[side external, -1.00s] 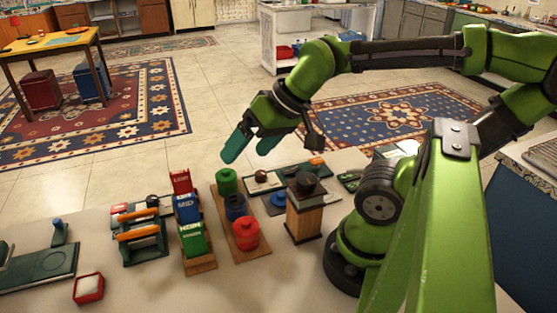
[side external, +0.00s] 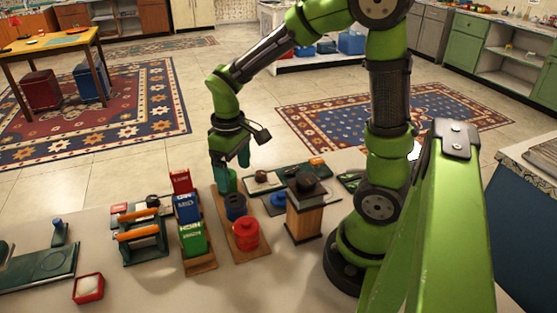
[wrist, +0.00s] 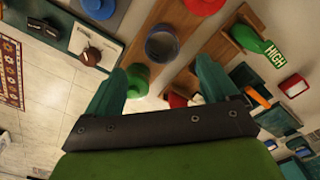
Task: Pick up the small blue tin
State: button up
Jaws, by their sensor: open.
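The small blue tin (side external: 235,206) stands on a wooden board (side external: 250,254) between a red tin (side external: 246,234) and a green tin. It also shows in the wrist view (wrist: 162,45), just past the fingertips and roughly centred between them. My gripper (side external: 231,172) points down, open and empty, at the far end of the board. The green tin (wrist: 137,80) is close to the left finger in the wrist view. In the side view, the fingers largely hide it. I cannot tell whether they touch.
A stepped stand holds red, blue and green boxes (side external: 193,238) left of the board. A wooden grinder-like box (side external: 305,212) stands to the right. A blue disc (side external: 278,198) lies behind it.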

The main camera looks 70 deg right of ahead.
aim_at(236, 208)
notch_tip(236, 208, down, 12)
jog(key=shift+s+a+r, duration=0.1)
jog(key=shift+s+r, duration=0.05)
jog(key=shift+r, duration=0.1)
dwell(0.3)
jog(key=c, duration=1.1)
